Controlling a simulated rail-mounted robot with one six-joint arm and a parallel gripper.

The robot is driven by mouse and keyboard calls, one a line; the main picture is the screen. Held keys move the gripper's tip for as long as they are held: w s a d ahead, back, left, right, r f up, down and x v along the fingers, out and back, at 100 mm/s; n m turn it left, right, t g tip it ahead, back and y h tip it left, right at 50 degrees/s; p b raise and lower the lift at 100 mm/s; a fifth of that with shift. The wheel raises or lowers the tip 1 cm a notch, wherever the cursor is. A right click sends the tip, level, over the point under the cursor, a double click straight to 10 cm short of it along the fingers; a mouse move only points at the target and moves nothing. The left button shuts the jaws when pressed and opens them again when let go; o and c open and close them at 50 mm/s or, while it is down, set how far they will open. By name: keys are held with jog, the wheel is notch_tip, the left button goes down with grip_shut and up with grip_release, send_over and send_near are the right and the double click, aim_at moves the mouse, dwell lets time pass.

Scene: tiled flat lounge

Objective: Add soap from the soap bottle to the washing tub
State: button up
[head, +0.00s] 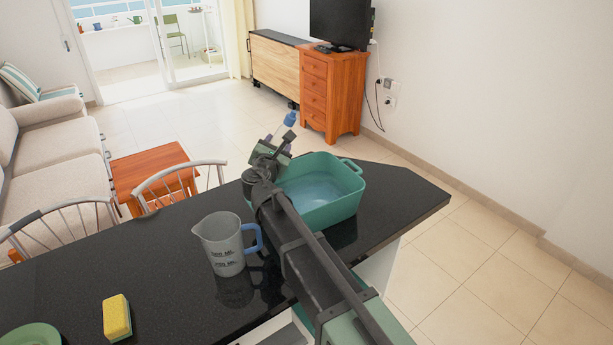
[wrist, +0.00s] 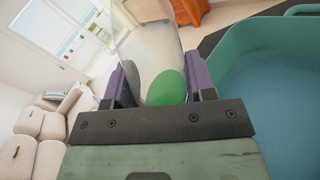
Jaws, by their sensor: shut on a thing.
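The washing tub (head: 347,205) is a teal basin with pale blue water in it, on the dark counter; its wall also shows at the right of the wrist view (wrist: 235,62). My gripper (head: 273,148) is at the tub's far left rim. It is shut on the soap bottle, a clear body with a blue part (head: 290,118) at its upper end, seen tilted in the head view. In the wrist view the clear bottle (wrist: 150,55) is between the two fingers, with a green oval showing in it. My arm hides part of the tub and bottle.
A clear measuring jug (head: 222,245) with a blue handle stands on the counter (head: 160,275) left of my arm. A yellow sponge (head: 116,318) and a green plate (head: 30,336) lie at the near left. Chairs (head: 180,180) stand behind the counter. The counter right of the tub is clear.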

jog(key=shift+r, duration=0.2)
jog(key=shift+f+m, duration=0.35)
jog(key=shift+m, duration=0.85)
jog(key=shift+w+a+f+m+b, duration=0.1)
jog(key=shift+a+m+b, duration=0.1)
jog(key=shift+a+m, duration=0.35)
jog(key=shift+a+m+b, duration=0.15)
jog(key=shift+a+m, duration=0.05)
jog(key=shift+m, duration=0.65)
jog(key=shift+a+m, duration=0.15)
jog(key=shift+m, duration=0.15)
jog(key=shift+w+a+f+m+b, duration=0.1)
jog(key=shift+a+f+m+b, duration=0.3)
jog(key=shift+f+m+b, duration=0.4)
jog(key=shift+w+a+f+m+b, duration=0.1)
jog(key=shift+a+f+m+b, duration=0.3)
jog(key=shift+f+m+b, duration=0.4)
dwell(2.0)
jog(key=shift+r+m, duration=0.25)
jog(key=shift+m, duration=0.35)
dwell(0.7)
